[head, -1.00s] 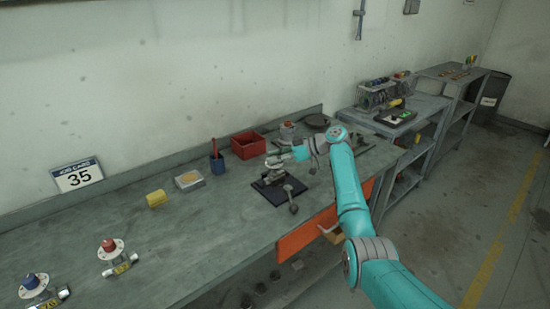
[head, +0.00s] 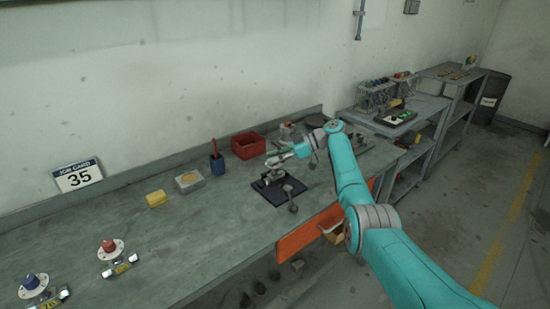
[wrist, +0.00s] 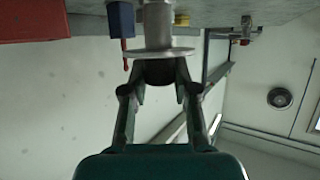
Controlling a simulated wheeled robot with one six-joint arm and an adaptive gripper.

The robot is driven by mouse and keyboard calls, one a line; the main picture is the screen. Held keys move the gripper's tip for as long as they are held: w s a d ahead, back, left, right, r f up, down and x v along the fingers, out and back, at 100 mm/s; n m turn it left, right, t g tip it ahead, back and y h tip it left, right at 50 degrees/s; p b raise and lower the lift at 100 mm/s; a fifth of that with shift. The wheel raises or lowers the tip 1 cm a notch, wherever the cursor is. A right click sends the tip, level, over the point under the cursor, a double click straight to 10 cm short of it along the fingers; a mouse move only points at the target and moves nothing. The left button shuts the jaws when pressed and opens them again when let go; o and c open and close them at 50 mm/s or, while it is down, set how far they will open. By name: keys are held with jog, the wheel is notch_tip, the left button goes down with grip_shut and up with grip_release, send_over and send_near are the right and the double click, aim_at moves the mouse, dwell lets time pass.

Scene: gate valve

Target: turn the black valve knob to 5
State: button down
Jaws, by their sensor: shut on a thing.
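The black valve knob (wrist: 160,72) shows in the wrist view as a dark round piece under a pale round disc (wrist: 150,53) with a grey metal stem. My gripper (wrist: 160,86) has its two fingers on either side of the knob, shut on it. In the head view my gripper (head: 276,160) is at the valve (head: 270,178), which stands on a dark mat (head: 262,193) on the bench. The knob is hidden there by my gripper. I cannot read any dial number.
A red-knob valve (head: 109,245) and a blue-knob valve (head: 32,283) stand at the left.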

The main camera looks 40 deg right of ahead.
jog(key=shift+f, duration=0.25)
jog(key=c, duration=0.9)
grip_release()
jog(key=shift+o, duration=0.2)
jog(key=shift+r, duration=0.1)
jog(key=shift+s+d+r, duration=0.1)
jog(key=shift+d+r, duration=0.05)
jog(key=v, duration=1.1)
jog(key=shift+s+d, duration=0.15)
jog(key=shift+r, duration=0.1)
jog(key=shift+s, duration=0.1)
